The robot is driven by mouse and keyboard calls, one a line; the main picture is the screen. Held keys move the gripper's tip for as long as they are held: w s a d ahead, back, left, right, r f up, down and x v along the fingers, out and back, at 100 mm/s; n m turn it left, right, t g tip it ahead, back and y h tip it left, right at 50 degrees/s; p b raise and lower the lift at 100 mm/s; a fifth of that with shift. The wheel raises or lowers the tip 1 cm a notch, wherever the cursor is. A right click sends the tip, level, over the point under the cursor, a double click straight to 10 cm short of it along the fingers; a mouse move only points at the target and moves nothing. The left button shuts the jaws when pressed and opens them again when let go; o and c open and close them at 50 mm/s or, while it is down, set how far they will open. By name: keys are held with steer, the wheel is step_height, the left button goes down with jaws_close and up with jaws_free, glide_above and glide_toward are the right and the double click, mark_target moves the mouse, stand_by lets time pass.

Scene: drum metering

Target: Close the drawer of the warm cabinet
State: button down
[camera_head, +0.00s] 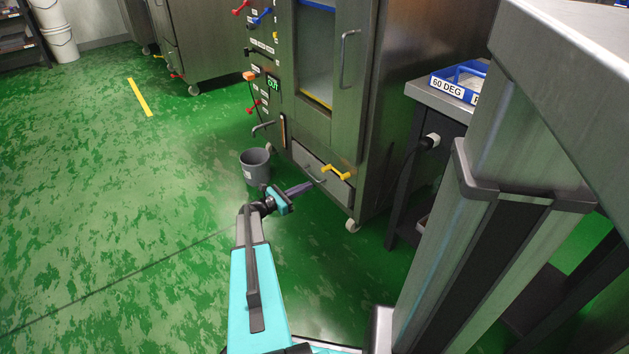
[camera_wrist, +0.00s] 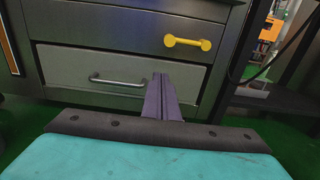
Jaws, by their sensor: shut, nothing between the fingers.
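The warm cabinet (camera_head: 345,95) is a tall steel unit on castors. Its drawer (camera_head: 304,160) is low at the front. In the wrist view the drawer (camera_wrist: 75,65) has a plain grey front with a silver bar handle (camera_wrist: 118,82). I cannot tell clearly how far the drawer stands out. My gripper (camera_head: 311,185) is shut and empty, close in front of the drawer. In the wrist view its fingers (camera_wrist: 160,80) overlap the drawer front, right of the bar handle. Contact cannot be told.
A yellow handle (camera_wrist: 188,42) sits on the panel above the drawer. A grey bucket (camera_head: 255,167) stands on the floor left of my gripper. A bench (camera_head: 440,100) with a blue tray (camera_head: 455,86) stands right of the cabinet. The green floor at left is free.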

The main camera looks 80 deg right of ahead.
steer(key=shift+p+v, duration=0.5)
steer(key=shift+v, duration=1.65)
